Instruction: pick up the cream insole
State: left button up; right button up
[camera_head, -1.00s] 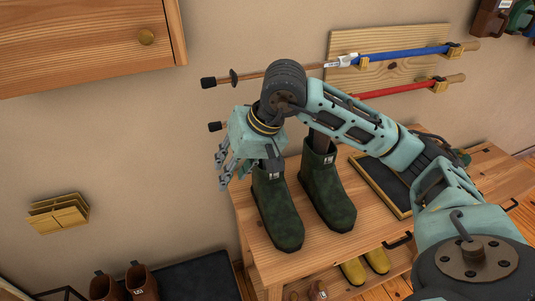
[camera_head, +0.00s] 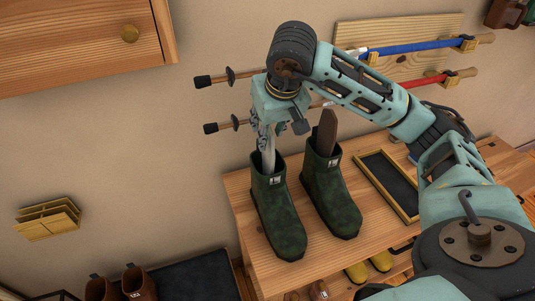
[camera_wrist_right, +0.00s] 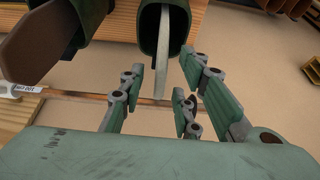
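The cream insole (camera_head: 268,157) sticks up out of the left dark green boot (camera_head: 279,217), standing nearly upright in its shaft. In the right wrist view the insole (camera_wrist_right: 163,60) reaches down between the fingers of my right gripper (camera_wrist_right: 165,95). Those fingers are spread, with visible gaps on both sides of the insole. In the head view my right gripper (camera_head: 263,137) is above the boot opening, around the insole's top and partly hiding it. My left gripper is not in view.
A brown insole (camera_head: 327,132) stands in the right green boot (camera_head: 334,205), close beside my gripper. Both boots stand on a wooden bench (camera_head: 238,200) against the wall. A black framed tray (camera_head: 388,185) lies right of them. Rods with blue and red handles (camera_head: 420,48) hang behind.

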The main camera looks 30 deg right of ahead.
aim_at(268, 161)
jog(key=shift+x, duration=0.85)
jog(key=p+x, duration=0.2)
jog(key=x, duration=0.3)
jog(key=shift+w+f, duration=0.2)
jog(key=shift+w, duration=0.05)
jog(key=c, duration=0.3)
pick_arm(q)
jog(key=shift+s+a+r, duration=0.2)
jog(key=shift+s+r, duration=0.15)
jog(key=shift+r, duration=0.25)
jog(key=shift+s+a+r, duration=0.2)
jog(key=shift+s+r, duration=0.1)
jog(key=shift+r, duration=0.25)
pick_arm(e)
grip_shut()
